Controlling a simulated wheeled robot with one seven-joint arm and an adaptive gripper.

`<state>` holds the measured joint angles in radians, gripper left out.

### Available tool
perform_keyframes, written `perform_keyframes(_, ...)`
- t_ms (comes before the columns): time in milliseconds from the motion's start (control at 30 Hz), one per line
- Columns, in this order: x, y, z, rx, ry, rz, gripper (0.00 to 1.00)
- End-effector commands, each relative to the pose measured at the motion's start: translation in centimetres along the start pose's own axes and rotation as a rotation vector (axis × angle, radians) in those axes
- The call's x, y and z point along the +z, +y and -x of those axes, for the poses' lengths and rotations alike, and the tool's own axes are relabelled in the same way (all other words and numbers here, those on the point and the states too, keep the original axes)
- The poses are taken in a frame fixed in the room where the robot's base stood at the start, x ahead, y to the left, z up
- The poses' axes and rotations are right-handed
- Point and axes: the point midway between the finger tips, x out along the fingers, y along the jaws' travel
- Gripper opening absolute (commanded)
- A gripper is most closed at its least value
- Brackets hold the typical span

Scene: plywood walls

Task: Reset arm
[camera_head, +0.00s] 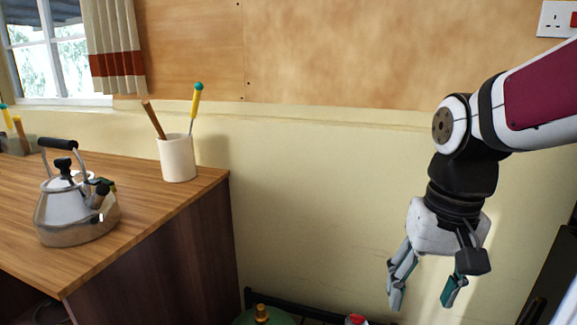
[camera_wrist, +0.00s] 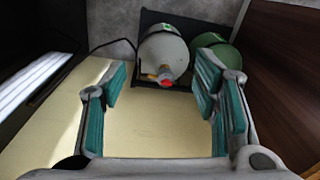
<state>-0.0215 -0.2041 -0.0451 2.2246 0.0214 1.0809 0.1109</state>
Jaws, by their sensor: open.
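My gripper (camera_head: 424,295) hangs at the right of the head view, pointing down, in front of the pale lower wall. Its fingers are spread apart with nothing between them. In the wrist view my gripper (camera_wrist: 163,105) is also open, with teal pads on both sides. My arm comes in from the upper right of the head view and bends down at the elbow.
A wooden counter (camera_head: 150,243) at left holds a kettle (camera_head: 75,210) and a white utensil cup (camera_head: 177,158). A grey-white gas cylinder (camera_wrist: 163,52) and a green one (camera_wrist: 228,57) stand below. A wall socket (camera_head: 556,19) is upper right.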

Motion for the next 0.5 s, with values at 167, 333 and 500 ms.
perform_keyframes(167,6.6,1.0,1.6,0.007,0.018,0.045,0.55)
perform_keyframes(333,11.6,1.9,1.6,0.018,0.027,0.079,0.55)
perform_keyframes(500,15.1,2.5,1.1,0.028,0.033,0.103,0.55)
